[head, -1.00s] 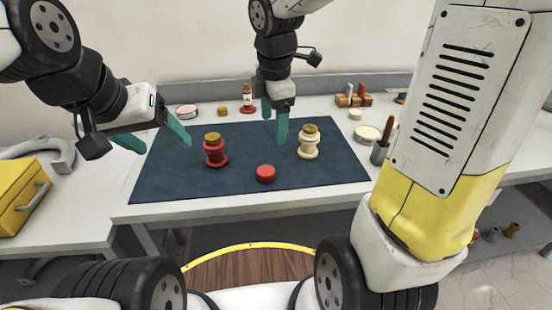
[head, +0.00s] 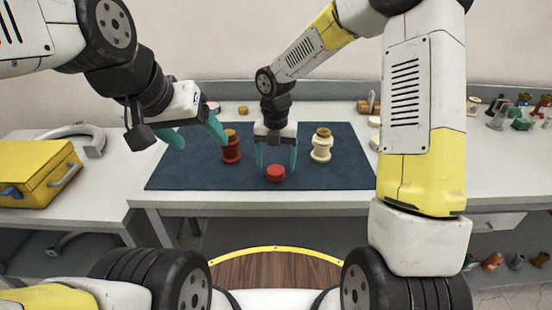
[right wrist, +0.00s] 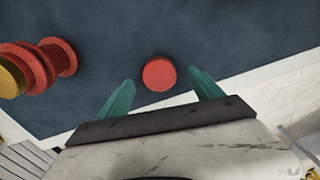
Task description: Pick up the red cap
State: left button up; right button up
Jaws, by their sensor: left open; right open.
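The red cap (head: 275,173) is a small round disc lying on the dark blue mat (head: 190,172) near its front edge. In the right wrist view the red cap (right wrist: 159,74) shows just beyond and between the two teal fingertips. My right gripper (head: 276,165) is open, pointing down above the cap, with nothing between its fingers; its fingers also show in the right wrist view (right wrist: 158,90). Whether the fingertips are level with the cap I cannot tell. My left gripper (head: 195,135) is open and empty, left of the red bushing.
A red bushing with a tan top (head: 231,149) stands left of the cap. A cream bushing (head: 321,146) stands to the right. The red bushing also shows in the right wrist view (right wrist: 50,64). A yellow case (head: 38,172) sits at the left. The mat's front is clear.

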jog(key=shift+f, duration=0.95)
jog(key=shift+c, duration=0.5)
jog(key=c, duration=1.3)
jog(key=shift+r, duration=0.15)
jog(key=shift+r, duration=0.55)
notch_tip(320, 180, up, 2)
jog(key=shift+r, duration=0.1)
jog(key=s+a, duration=0.2)
jog(key=s, duration=0.5)
jog(key=s+a+r, duration=0.1)
jog(key=s+a, duration=0.1)
jog(key=s, duration=0.6)
jog(key=shift+s+a+r, duration=0.15)
jog(key=shift+a+r, duration=0.1)
jog(key=shift+a, duration=0.15)
